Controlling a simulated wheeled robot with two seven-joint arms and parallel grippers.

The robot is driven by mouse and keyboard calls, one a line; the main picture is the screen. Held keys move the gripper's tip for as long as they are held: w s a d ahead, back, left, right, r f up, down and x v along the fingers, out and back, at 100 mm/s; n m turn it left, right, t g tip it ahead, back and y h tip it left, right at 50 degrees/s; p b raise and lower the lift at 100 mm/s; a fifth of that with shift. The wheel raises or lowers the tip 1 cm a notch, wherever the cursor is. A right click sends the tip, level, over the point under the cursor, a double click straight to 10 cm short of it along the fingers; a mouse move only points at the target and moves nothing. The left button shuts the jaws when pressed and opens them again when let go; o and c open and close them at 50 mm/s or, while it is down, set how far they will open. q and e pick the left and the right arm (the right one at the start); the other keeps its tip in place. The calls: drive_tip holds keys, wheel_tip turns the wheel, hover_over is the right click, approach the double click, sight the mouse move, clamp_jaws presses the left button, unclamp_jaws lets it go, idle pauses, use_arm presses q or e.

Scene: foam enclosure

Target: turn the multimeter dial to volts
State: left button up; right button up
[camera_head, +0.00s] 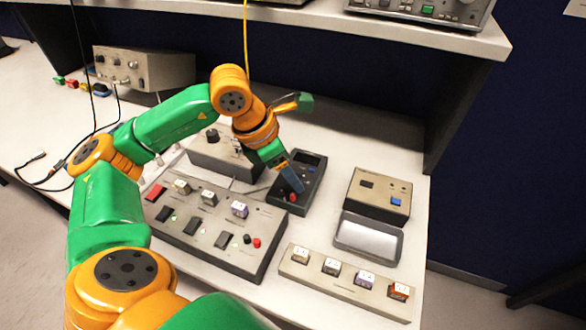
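The multimeter (311,187) is a dark, flat box lying on the bench near the middle, with a small dark display (307,158) at its far end. A red spot (292,198) shows on its near part. My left gripper (291,180) reaches down over the multimeter's left side, with its grey-blue fingers close to the face. The fingers overlap in this view, so their opening and any contact are unclear. The dial cannot be made out and seems hidden behind the fingers. My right gripper is not in view.
A panel with switches and buttons (215,230) lies left of the multimeter, and a grey box (222,160) stands behind it. A box with a blue button (379,194), a metal tray (369,237) and a strip of labelled blocks (345,283) lie right and front. A shelf (400,35) overhangs behind.

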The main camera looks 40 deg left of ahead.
use_arm(q)
drive_tip(key=shift+w+f, duration=0.45)
drive_tip(key=shift+f, duration=0.05)
drive_tip(key=shift+s+r, duration=0.1)
drive_tip(key=shift+s, duration=0.05)
drive_tip(key=c, duration=0.5)
clamp_jaws()
drive_tip(key=shift+m, duration=0.3)
drive_tip(key=m+g+h, duration=0.1)
drive_tip(key=m, duration=0.3)
drive_tip(key=shift+w+a+m+g+h+p, duration=0.1)
drive_tip(key=shift+m+g+h+p, duration=0.25)
drive_tip(key=shift+m, duration=0.7)
drive_tip(key=shift+w+m+g+h+p, duration=0.15)
drive_tip(key=shift+m+g, duration=0.4)
drive_tip(key=shift+m, duration=0.5)
